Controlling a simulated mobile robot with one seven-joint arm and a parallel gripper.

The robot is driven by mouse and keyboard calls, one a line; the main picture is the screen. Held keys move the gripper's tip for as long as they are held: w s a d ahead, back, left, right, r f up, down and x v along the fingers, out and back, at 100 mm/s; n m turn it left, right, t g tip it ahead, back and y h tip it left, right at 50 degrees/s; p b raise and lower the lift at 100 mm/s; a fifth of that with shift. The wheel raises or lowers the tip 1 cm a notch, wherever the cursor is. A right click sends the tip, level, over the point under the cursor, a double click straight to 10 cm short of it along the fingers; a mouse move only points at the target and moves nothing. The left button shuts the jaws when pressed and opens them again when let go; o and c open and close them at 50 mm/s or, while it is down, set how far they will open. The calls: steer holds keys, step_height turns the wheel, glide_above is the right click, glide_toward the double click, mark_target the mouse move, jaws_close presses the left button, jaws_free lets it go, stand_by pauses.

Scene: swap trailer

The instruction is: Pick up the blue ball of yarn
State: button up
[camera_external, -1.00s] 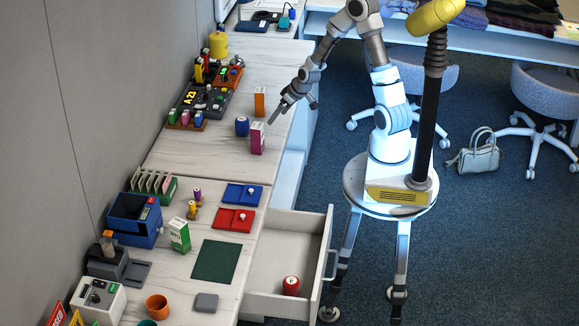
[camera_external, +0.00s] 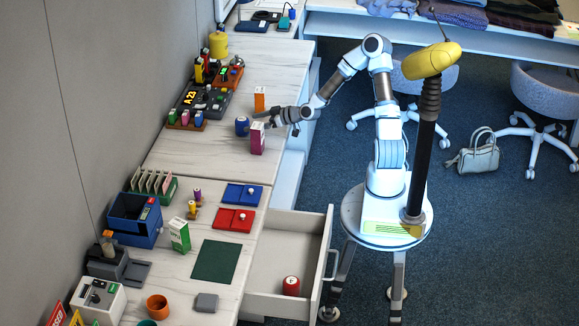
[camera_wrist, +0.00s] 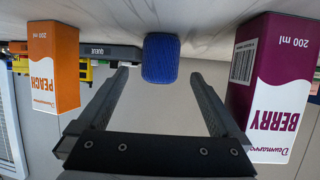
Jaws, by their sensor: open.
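The blue ball of yarn (camera_external: 242,126) stands on the white desk beside two cartons. It also shows in the wrist view (camera_wrist: 160,58), upside down, centred between and just beyond my fingers. My gripper (camera_external: 262,117) is open and empty, low over the desk to the right of the yarn. In the wrist view both fingers of my gripper (camera_wrist: 158,88) are spread apart, one on either side of the line to the yarn.
The orange peach carton (camera_external: 260,99) stands behind my gripper and the purple berry carton (camera_external: 257,138) in front, both close to the fingers. A grey queue device (camera_external: 203,101) lies to the left. An open drawer (camera_external: 281,253) juts out nearer the camera.

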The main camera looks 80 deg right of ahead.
mark_target(242, 124)
steer(key=b+x, duration=0.1)
steer(key=x, duration=0.5)
steer(key=shift+b, duration=0.35)
steer(key=c, duration=1.4)
